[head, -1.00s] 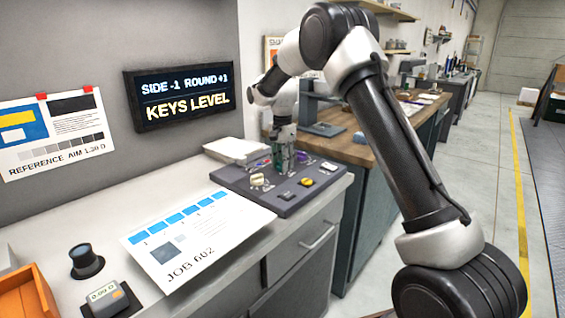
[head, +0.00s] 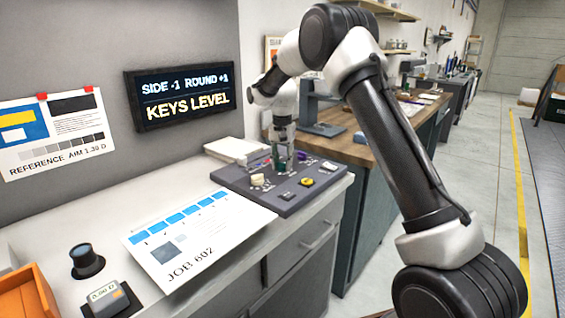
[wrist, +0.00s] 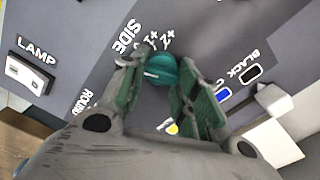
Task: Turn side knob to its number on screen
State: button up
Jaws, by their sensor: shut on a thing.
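The side knob (wrist: 162,69) is a teal round knob beside the SIDE label in the wrist view. My gripper (wrist: 158,78) has its two green-padded fingers on either side of it, shut on it. The +1 and +2 marks show above the knob; any other marks are hidden by the fingers, and I cannot make out its pointer. In the head view my gripper (head: 282,160) points down at the back of the dark console (head: 290,207), hiding most of the knob. The screen (head: 184,95) reads SIDE -1, ROUND +1, KEYS LEVEL.
A white lamp switch (wrist: 26,75) is at the left in the wrist view. A blue key (wrist: 222,96) and a black key (wrist: 254,73) lie right of the fingers. A yellow knob (head: 307,182) sits on the console. A job sheet (head: 190,235) lies on the counter.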

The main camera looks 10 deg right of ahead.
jog(key=shift+n, duration=0.5)
jog(key=o, duration=1)
jog(key=shift+r, duration=0.1)
notch_tip(320, 180, up, 12)
jog(key=shift+f, duration=0.1)
